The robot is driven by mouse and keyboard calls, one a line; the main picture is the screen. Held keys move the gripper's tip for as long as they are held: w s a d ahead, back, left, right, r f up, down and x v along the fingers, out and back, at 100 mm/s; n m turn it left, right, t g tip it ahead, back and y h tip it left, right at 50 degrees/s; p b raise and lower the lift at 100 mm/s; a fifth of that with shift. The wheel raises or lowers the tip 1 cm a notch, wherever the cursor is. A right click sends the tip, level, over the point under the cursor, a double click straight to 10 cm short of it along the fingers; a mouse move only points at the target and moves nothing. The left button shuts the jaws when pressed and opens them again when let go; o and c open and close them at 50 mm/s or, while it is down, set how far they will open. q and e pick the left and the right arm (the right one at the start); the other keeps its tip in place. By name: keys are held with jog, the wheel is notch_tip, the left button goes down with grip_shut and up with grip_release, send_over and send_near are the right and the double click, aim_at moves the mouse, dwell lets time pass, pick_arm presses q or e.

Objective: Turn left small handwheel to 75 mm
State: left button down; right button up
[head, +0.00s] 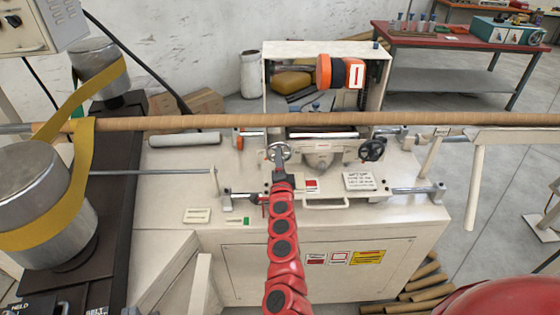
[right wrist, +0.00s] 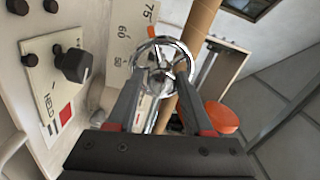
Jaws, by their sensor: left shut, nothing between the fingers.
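The left small handwheel is a chrome spoked wheel (head: 279,152) on the machine's carriage. In the right wrist view the chrome wheel (right wrist: 161,62) fills the middle, with a scale (right wrist: 138,30) beside it showing 75 and 60. A small orange mark shows near the 75 end; the exact reading is not clear. My right gripper (head: 279,166) is at the wheel. In the right wrist view its two dark fingers (right wrist: 158,88) are apart, one toward each side of the rim; I cannot tell whether they touch it. My left gripper is not in view.
A black handwheel (head: 372,149) sits to the right on the same carriage. A long brown tube (head: 210,121) runs across above the wheels. In the right wrist view a black knob (right wrist: 75,65) and an orange disc (right wrist: 222,117) are close to the fingers.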

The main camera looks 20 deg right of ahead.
jog(key=shift+o, duration=1.1)
jog(key=b+v, duration=0.2)
jog(key=v, duration=1.5)
jog(key=shift+s, duration=0.2)
jog(key=shift+r, duration=0.15)
